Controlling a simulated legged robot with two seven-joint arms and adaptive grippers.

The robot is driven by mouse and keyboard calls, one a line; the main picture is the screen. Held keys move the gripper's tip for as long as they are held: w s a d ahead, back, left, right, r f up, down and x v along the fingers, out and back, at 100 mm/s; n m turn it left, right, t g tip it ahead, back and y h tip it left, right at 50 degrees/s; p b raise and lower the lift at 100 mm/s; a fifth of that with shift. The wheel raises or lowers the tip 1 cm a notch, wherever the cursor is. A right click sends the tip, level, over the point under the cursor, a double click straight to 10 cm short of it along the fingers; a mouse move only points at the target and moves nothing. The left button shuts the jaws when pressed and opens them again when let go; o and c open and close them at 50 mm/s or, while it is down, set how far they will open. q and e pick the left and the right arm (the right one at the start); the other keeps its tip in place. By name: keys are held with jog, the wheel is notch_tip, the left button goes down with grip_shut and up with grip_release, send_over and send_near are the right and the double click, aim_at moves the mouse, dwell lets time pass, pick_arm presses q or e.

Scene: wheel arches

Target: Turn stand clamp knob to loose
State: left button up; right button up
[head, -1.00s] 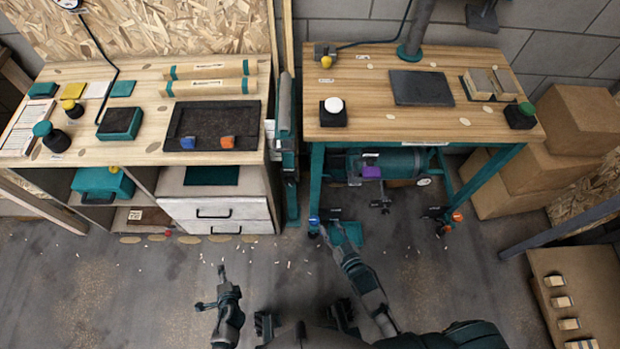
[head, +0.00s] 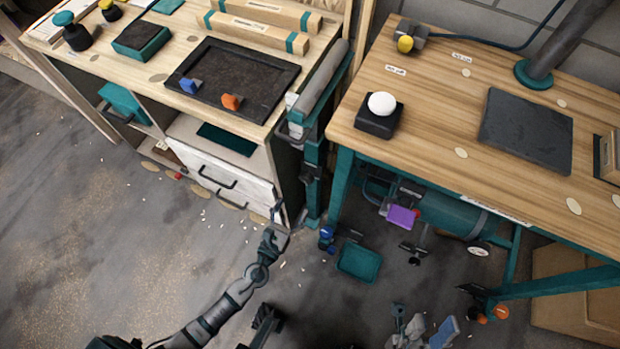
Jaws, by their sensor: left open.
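My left gripper (head: 275,222) is open beside the right front foot of the left bench, fingers pointing up the picture, with nothing seen between them. A teal upright stand (head: 313,175) with a grey roll (head: 319,82) on top stands just beyond it, between the benches. A blue knob-like part (head: 327,238) sits low by the right bench's leg, apart from the gripper. An orange knob-like part (head: 501,312) sits low at the right. I cannot tell which is the stand clamp knob or its setting. What seems my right gripper (head: 408,325) is at the bottom edge, its fingers unclear.
The left bench has drawers (head: 225,180) and a dark tray (head: 240,80). The floor at left is clear apart from small scraps.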

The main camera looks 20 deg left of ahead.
aim_at(304, 182)
pick_arm(q)
jog(key=w, duration=1)
jog(key=shift+a+f+b, duration=0.2)
jog(key=shift+b, duration=0.1)
jog(key=shift+w+d+r, duration=0.1)
jog(key=shift+w+d, duration=0.1)
jog(key=shift+w, duration=0.25)
jog(key=shift+c, duration=0.3)
jog(key=shift+a, duration=0.15)
jog(key=c, duration=1.1)
